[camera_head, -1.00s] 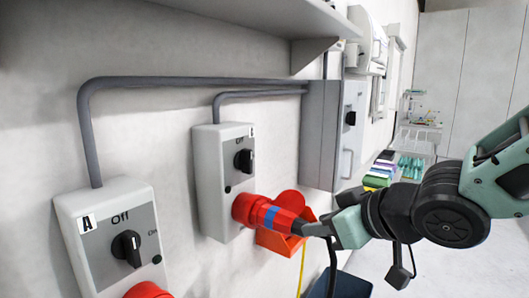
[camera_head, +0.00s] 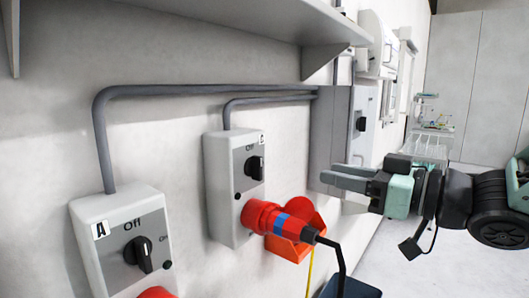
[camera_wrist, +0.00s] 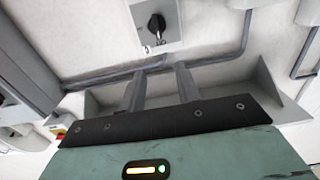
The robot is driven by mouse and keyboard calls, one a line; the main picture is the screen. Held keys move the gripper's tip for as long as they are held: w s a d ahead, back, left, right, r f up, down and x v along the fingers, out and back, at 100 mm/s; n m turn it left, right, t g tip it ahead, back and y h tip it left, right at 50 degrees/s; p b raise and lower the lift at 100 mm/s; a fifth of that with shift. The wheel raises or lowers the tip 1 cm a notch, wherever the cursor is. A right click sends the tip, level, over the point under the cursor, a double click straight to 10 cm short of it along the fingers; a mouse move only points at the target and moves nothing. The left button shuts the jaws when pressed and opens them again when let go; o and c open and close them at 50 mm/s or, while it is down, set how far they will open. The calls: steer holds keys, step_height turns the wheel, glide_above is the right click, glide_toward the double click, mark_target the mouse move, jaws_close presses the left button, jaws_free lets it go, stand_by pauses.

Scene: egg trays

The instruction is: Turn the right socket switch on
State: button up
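The right socket box (camera_head: 222,190) is grey-white on the wall, with a black rotary switch (camera_head: 255,168) below an "Off" mark; its exact setting is hard to read. A red plug with a blue band (camera_head: 285,222) sits in its red socket. The left socket box (camera_head: 88,240), labelled A, has its own black knob (camera_head: 138,254). My gripper (camera_head: 345,178) is right of the right switch, apart from it, fingers pointing left. The wrist view shows the two fingers (camera_wrist: 162,88) apart with nothing between them. A socket box's black knob (camera_wrist: 156,25) shows beyond them.
A shelf (camera_head: 250,35) overhangs above the sockets. Grey conduits (camera_head: 200,90) run along the wall to a grey box (camera_head: 330,135). A black cable (camera_head: 340,262) hangs from the plug, above a dark blue bin (camera_head: 350,288). Floor at the right is open.

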mark_target(261, 158)
steer(key=p+x, duration=1)
steer(key=x, duration=0.6)
steer(key=shift+w+a+p, duration=0.1)
steer(key=shift+p, duration=0.3)
jaws_close()
